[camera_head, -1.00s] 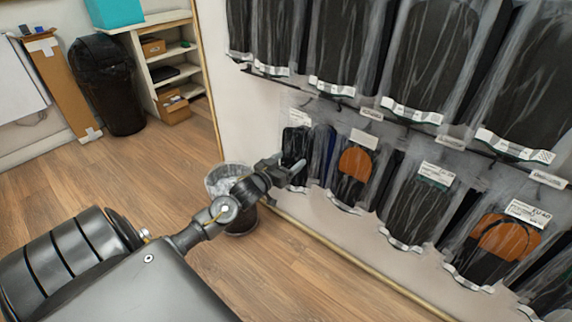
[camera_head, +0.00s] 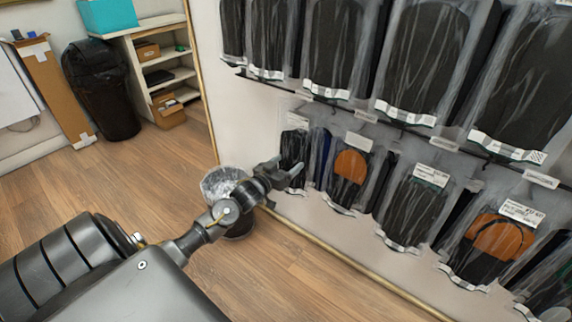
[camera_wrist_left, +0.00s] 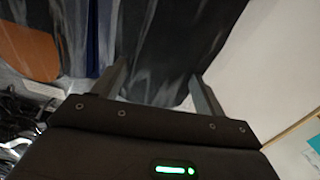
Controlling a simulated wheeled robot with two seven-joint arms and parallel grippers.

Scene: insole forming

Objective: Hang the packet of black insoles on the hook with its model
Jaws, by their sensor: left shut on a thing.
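My left gripper (camera_head: 286,176) is at the lower left end of the wall display, shut on a clear packet of black insoles (camera_head: 294,148). The packet hangs upright at the left end of the lower row, with a white label at its top. In the left wrist view the two fingers of the gripper (camera_wrist_left: 160,88) sit at the lower part of the dark packet (camera_wrist_left: 165,45). Whether its top is on a hook cannot be made out. My right gripper is not in view.
Packets with orange and black insoles (camera_head: 351,165) hang right of it on the lower row; large black packets (camera_head: 335,48) hang above. A waste bin (camera_head: 240,226) stands on the floor below my arm. A black bin (camera_head: 100,90) and white shelves (camera_head: 160,75) are farther back.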

